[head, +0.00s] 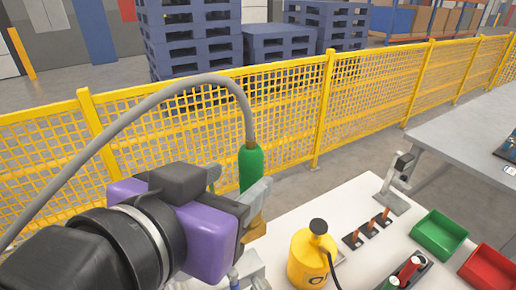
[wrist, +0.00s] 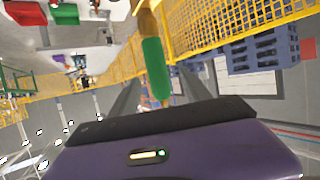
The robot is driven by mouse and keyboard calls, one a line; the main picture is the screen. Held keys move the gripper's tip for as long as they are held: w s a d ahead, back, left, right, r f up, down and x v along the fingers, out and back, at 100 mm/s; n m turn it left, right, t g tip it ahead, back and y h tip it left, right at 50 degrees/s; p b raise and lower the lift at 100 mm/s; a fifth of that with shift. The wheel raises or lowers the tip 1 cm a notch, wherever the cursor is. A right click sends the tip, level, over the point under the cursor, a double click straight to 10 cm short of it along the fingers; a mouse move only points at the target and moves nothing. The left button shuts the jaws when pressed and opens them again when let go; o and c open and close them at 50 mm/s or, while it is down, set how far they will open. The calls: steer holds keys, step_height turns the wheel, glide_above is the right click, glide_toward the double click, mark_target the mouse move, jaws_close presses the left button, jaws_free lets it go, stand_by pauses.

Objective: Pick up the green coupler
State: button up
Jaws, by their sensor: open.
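The green coupler (head: 251,165) hangs upright from the end of a grey hose (head: 160,100), with its brass lower end (head: 255,232) partly hidden by my gripper. My purple gripper (head: 238,184) is beside it above the white table, its grey fingers open. In the wrist view the coupler (wrist: 154,68) appears between the two open fingers (wrist: 158,96), with its brass end (wrist: 147,24) at the top of the picture. I cannot tell whether a finger touches it.
A yellow canister (head: 309,262), a green bin (head: 439,234) and a red bin (head: 488,270) stand on the white table (head: 345,205). A small bracket stand (head: 397,183) is at its back edge. A yellow mesh fence (head: 290,105) runs behind, with blue pallets (head: 190,45) beyond it.

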steer(key=x, duration=0.4)
steer(key=p+x, duration=0.1)
steer(key=x, duration=0.2)
steer(key=shift+w+d, duration=0.35)
steer(key=shift+r, duration=0.1)
jaws_close()
